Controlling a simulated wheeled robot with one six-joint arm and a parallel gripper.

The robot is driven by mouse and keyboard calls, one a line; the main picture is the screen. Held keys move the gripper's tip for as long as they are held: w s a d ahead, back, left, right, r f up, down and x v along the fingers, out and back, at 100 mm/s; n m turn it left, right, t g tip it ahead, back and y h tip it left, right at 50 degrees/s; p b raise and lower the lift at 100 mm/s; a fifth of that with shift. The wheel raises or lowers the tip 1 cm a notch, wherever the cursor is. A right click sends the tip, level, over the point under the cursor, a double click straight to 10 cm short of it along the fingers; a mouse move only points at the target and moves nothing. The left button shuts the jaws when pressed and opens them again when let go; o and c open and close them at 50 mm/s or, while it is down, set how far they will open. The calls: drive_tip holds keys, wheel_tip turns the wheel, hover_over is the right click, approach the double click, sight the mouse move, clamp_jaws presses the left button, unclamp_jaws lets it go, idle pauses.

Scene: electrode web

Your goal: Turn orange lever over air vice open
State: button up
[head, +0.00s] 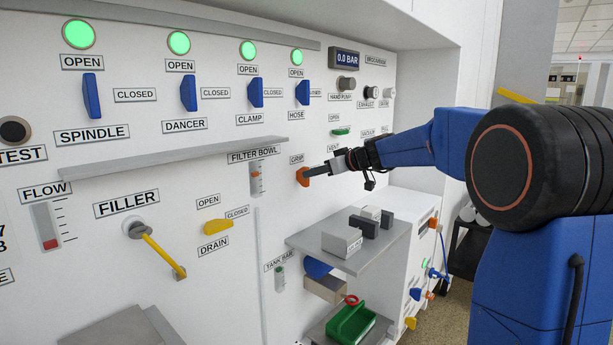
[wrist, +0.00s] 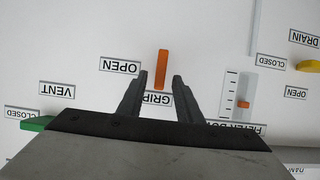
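The orange lever (head: 302,177) sticks out of the white panel by the GRIP label, above the shelf with grey vice blocks (head: 342,242). In the wrist view the orange lever (wrist: 162,62) appears as an upright bar, with an inverted OPEN label to its left. My gripper (head: 313,172) is at the lever in the head view. In the wrist view my gripper (wrist: 159,80) is open, with one finger on each side of the lever's lower part and visible gaps. Contact is not seen. The GRIP label is partly covered by a finger.
A green lever (head: 341,131) sits above, near the VENT label (wrist: 57,90). A filter bowl gauge (head: 256,179) is left of the orange lever. A yellow drain lever (head: 217,226) is farther left. The grey shelf (head: 310,247) juts out below.

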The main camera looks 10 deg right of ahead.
drive_tip(key=shift+x, duration=2.25)
clamp_jaws()
